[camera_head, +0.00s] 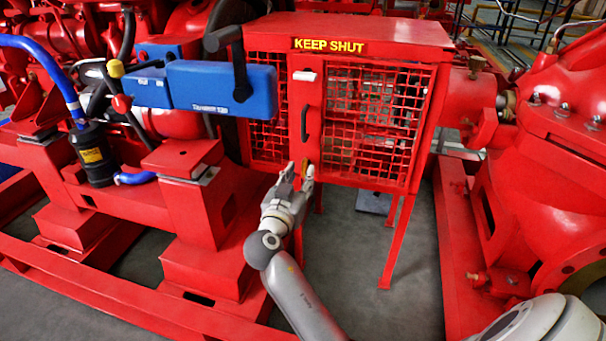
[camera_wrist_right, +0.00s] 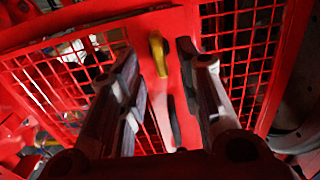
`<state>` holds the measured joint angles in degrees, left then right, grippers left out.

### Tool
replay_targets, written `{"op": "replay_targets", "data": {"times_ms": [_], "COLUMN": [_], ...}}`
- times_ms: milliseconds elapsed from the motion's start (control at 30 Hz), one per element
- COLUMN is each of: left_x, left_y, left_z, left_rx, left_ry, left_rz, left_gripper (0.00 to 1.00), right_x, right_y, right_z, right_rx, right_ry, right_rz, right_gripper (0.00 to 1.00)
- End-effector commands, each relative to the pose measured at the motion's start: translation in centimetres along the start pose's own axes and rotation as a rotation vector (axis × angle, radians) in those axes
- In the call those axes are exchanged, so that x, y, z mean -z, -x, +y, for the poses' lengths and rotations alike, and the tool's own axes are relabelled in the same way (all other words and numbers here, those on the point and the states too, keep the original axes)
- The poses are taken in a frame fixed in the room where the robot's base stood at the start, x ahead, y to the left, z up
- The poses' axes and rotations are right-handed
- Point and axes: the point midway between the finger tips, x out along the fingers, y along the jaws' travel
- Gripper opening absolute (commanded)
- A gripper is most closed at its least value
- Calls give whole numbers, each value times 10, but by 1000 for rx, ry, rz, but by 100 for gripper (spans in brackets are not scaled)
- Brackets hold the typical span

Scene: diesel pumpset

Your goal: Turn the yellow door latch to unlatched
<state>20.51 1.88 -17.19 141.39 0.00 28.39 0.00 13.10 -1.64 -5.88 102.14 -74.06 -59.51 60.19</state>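The yellow door latch (camera_head: 305,166) is a small upright piece low on the red door strip of the mesh cabinet (camera_head: 345,35). In the right wrist view the latch (camera_wrist_right: 158,52) shows clearly, its long side running roughly up and down the picture. My right gripper (camera_head: 298,173) is just in front of it at the cabinet's lower edge. In the wrist view the open fingers (camera_wrist_right: 163,62) stand apart on either side of the latch, and I see no clear contact. My left gripper is not in view.
A black door handle (camera_head: 305,122) sits above the latch. A blue box (camera_head: 220,87) juts out left of the cabinet door. Red machine frames stand on both sides. Bare grey floor (camera_head: 355,265) lies below the cabinet, between its thin red legs.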

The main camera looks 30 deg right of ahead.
Motion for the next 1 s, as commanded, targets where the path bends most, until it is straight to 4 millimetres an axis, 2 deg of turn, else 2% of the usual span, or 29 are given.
{"op": "replay_targets", "data": {"times_ms": [100, 200, 567, 833, 1000], "left_x": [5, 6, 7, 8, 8], "left_y": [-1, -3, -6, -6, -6], "left_z": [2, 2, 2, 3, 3], "left_rx": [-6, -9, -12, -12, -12], "left_ry": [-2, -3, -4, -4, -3], "left_rz": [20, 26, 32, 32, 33], "left_gripper": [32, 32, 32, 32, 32], "right_x": [-1, 0, 0, 0, 0], "right_y": [-18, -26, -32, -31, -31], "right_z": [0, 0, 0, 0, 0], "right_rx": [0, 1, 1, 1, 1], "right_ry": [0, 0, 0, 0, 1], "right_rz": [4, 2, 0, 0, 0], "right_gripper": [32, 32, 32, 0, 0]}}
